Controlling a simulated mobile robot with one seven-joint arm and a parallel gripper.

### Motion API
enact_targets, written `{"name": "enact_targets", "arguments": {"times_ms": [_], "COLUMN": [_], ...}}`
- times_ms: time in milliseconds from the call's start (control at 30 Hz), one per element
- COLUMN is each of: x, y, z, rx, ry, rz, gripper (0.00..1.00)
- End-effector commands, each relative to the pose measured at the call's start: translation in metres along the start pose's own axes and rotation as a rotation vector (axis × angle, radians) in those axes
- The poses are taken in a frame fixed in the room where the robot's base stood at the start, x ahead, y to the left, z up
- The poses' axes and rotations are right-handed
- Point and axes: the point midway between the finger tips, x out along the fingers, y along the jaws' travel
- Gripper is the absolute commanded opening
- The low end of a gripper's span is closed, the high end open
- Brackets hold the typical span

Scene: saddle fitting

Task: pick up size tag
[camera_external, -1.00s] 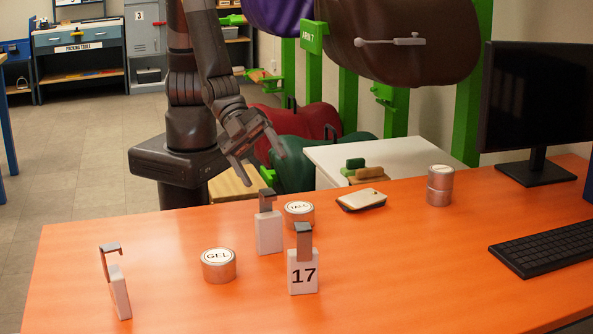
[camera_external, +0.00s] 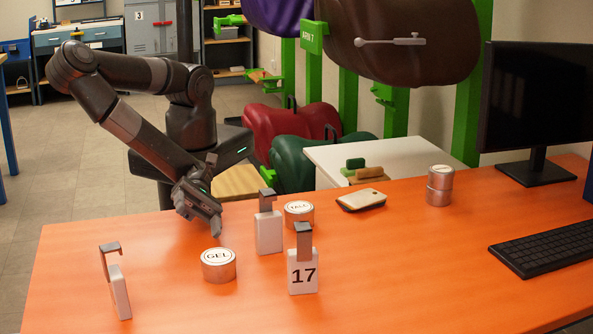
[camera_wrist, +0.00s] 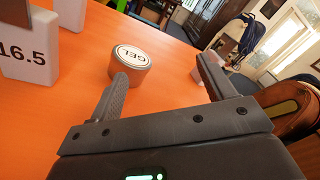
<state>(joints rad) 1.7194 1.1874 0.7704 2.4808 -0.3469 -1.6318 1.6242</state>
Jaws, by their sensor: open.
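Three white size tags with grey hooked tops stand on the orange table (camera_external: 400,250). One marked 17 (camera_external: 303,278) is at front centre, a second (camera_external: 268,233) stands behind it, and a third (camera_external: 119,293) is at front left. In the wrist view, a tag marked 16.5 (camera_wrist: 28,62) is at the left edge, with part of another white tag (camera_wrist: 72,14) behind it. A pale object (camera_wrist: 197,70) is partly hidden by the right finger. My gripper (camera_external: 203,222) is open and empty, low over the table's back edge; its fingers also show in the wrist view (camera_wrist: 162,72).
A GEL tin (camera_external: 219,265) stands in front of my gripper, also seen in the wrist view (camera_wrist: 131,61). Another tin (camera_external: 299,213) is behind the middle tag. A phone-like device (camera_external: 361,200), stacked tins (camera_external: 439,186), monitor (camera_external: 530,110) and keyboard (camera_external: 540,243) are farther right.

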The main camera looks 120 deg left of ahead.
Motion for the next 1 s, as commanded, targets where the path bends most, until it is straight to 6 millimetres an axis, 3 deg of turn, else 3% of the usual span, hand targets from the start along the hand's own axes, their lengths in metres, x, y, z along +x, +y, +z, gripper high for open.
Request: {"name": "enact_targets", "arguments": {"times_ms": [33, 200, 400, 667, 1000], "x": [-0.007, -0.029, -0.052, -0.061, -0.015], "y": [0.02, 0.07, 0.106, 0.121, 0.126], "z": [0.007, 0.032, 0.055, 0.067, 0.073], "rx": [0.085, 0.354, 0.601, 0.727, 0.728], "ry": [-0.013, -0.051, -0.07, -0.075, -0.076], "rz": [0.024, 0.085, 0.131, 0.15, 0.15], "gripper": [0.75, 0.75, 0.75, 0.75, 0.75]}}
